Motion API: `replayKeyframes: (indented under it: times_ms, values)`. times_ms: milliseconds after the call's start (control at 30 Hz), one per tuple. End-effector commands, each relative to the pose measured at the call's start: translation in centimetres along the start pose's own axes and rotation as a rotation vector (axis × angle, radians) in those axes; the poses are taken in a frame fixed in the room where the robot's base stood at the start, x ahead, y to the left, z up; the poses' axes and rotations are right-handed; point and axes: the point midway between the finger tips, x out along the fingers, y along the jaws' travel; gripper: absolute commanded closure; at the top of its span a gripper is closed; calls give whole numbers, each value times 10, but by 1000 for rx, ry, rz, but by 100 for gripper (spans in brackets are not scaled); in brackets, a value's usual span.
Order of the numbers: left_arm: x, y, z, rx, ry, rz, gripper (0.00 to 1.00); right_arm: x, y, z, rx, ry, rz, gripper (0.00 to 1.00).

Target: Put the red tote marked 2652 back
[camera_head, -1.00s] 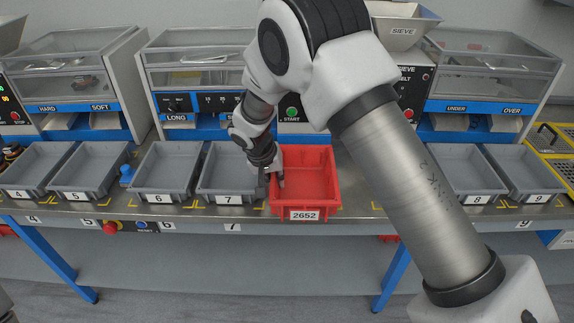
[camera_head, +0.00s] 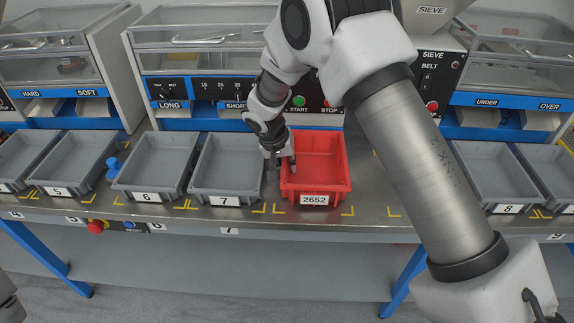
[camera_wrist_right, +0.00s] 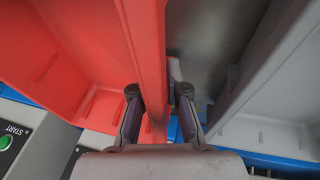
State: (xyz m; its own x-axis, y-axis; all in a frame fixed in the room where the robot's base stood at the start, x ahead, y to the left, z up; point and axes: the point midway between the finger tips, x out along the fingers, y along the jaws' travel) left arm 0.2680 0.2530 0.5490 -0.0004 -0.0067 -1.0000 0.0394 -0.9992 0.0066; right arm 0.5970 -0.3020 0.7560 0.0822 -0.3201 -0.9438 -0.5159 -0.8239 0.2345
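The red tote marked 2652 (camera_head: 313,187) stands upright on the metal bench, between yellow corner marks and to the right of grey tote 7 (camera_head: 222,197). It looks empty. My right gripper (camera_head: 279,164) points down at the tote's left wall. In the right wrist view, the fingers (camera_wrist_right: 159,95) straddle the red tote's wall (camera_wrist_right: 150,50), with a visible gap between the wall and the right-hand finger, so the gripper looks open.
A blue knob (camera_head: 113,165) sits between totes 5 and 6. Sieve machines line the back. My right arm hides the bench right of the red tote.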

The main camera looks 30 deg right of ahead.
Motion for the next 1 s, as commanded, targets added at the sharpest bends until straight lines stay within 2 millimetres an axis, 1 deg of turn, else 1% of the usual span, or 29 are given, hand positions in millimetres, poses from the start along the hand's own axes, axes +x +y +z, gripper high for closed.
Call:
replayKeyframes:
  times_ms: [300, 433, 467, 567, 700, 800, 900, 1000]
  values:
    - [-1, 0, 0, 0, 0, 0, 52, -1, 0, 0, 0, 0, 0, 65]
    - [-4, 0, 0, 0, 1, 0, 52, -9, 1, -2, 0, 2, 0, 65]
    - [-5, 0, 0, 0, 1, 0, 52, -13, 1, -2, 0, 3, 0, 65]
    - [-7, 0, 0, 0, 0, 0, 52, -34, 0, -2, 0, 5, -2, 65]
    - [-11, 0, 0, 0, 0, 0, 52, -72, 1, -2, 0, 5, -1, 65]
    - [-13, 0, 0, 0, 0, 0, 52, -96, 1, -2, 0, 5, -1, 65]
    - [-15, 0, 0, 0, 0, 0, 52, -114, 1, -2, 0, 3, -1, 65]
    - [-15, 0, 0, 0, 0, 0, 52, -122, 1, -1, 0, 1, 0, 65]
